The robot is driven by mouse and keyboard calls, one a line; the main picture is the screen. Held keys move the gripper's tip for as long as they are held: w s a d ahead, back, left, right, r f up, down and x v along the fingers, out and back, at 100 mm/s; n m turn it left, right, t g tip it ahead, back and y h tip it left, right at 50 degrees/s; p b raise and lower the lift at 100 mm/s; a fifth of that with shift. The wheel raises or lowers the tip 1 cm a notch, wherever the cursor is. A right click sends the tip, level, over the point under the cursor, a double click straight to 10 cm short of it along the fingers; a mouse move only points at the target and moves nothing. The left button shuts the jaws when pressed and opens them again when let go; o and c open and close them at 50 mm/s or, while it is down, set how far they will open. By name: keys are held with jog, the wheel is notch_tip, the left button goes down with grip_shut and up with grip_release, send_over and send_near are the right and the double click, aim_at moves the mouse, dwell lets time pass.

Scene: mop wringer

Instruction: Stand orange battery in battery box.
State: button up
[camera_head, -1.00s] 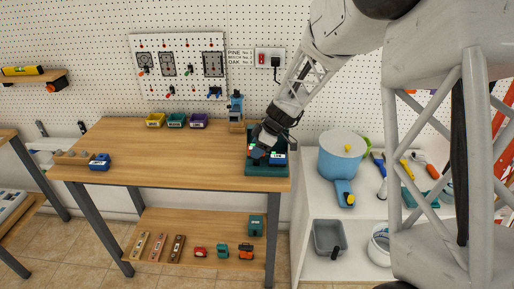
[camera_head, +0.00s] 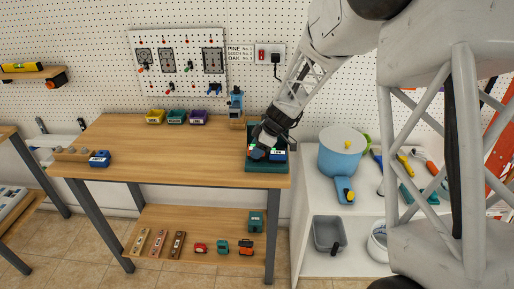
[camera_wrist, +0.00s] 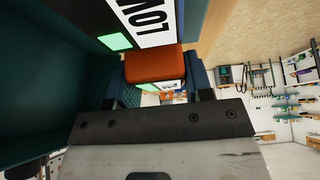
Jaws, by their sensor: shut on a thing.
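My gripper (camera_head: 262,150) is at the dark green station (camera_head: 268,168) at the right end of the wooden table. In the wrist view my gripper (camera_wrist: 163,92) is shut on an orange block (camera_wrist: 153,63), which I take to be the orange battery. Just beyond the orange block are a dark panel with a white label reading "LOW" (camera_wrist: 160,22) and a lit green square (camera_wrist: 115,41). I cannot tell whether the block touches the panel. In the head view my gripper hides the held block. I cannot tell which thing is the battery box.
A blue labelled item (camera_head: 278,155) is beside my gripper on the station. Yellow, green and purple bins (camera_head: 176,117) line the table's back.

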jog(key=shift+f, duration=0.7)
dwell(1.0)
jog(key=o, duration=1)
jog(key=shift+c, duration=0.2)
jog(key=v, duration=0.7)
jog(key=shift+d+r, duration=0.2)
jog(key=shift+r, duration=0.1)
